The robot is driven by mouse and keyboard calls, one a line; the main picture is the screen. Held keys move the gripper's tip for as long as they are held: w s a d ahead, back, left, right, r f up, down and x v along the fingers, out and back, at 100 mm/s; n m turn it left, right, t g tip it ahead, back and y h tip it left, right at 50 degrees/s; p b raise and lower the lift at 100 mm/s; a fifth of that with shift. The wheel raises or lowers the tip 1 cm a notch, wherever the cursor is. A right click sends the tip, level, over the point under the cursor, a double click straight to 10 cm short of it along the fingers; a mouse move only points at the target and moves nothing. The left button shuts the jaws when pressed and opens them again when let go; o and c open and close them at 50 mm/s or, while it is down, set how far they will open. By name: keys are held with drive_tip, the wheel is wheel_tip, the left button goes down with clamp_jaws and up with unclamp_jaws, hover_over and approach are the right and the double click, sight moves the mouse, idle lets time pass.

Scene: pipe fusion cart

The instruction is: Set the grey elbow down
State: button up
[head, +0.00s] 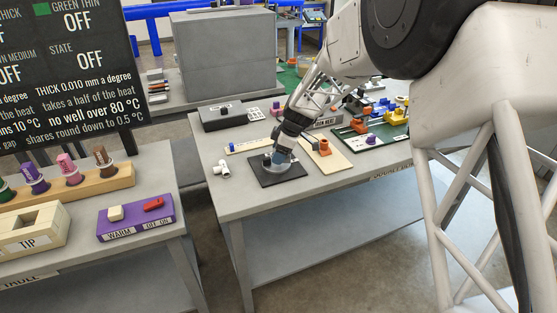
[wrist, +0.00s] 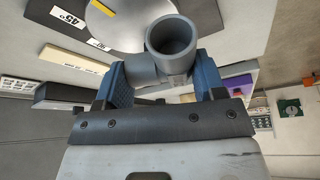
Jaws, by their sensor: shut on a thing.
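The grey elbow (wrist: 172,40) is between the two blue fingers of my gripper (wrist: 162,78) in the wrist view, with one round open end facing the camera. In the head view my gripper (head: 281,156) is low over a round grey disc (head: 283,171) on a black plate (head: 262,180). The elbow is mostly hidden by the fingers there. The disc (wrist: 120,25) also shows behind the elbow in the wrist view, with a yellow mark and a 45° label beside it. I cannot tell whether the elbow touches the disc.
A white pipe fitting (head: 221,169) lies left of the plate. A cream board (head: 335,163) with an orange part stands to the right, and a green board (head: 372,139) beyond it. A dark box (head: 222,117) is behind. The table's front left corner is clear.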

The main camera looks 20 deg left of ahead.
drive_tip(key=shift+f, duration=1.55)
drive_tip(key=shift+f, duration=0.15)
drive_tip(key=o, duration=1)
drive_tip(key=v, duration=1.2)
drive_tip(key=shift+d+r, duration=0.1)
drive_tip(key=shift+r, duration=0.1)
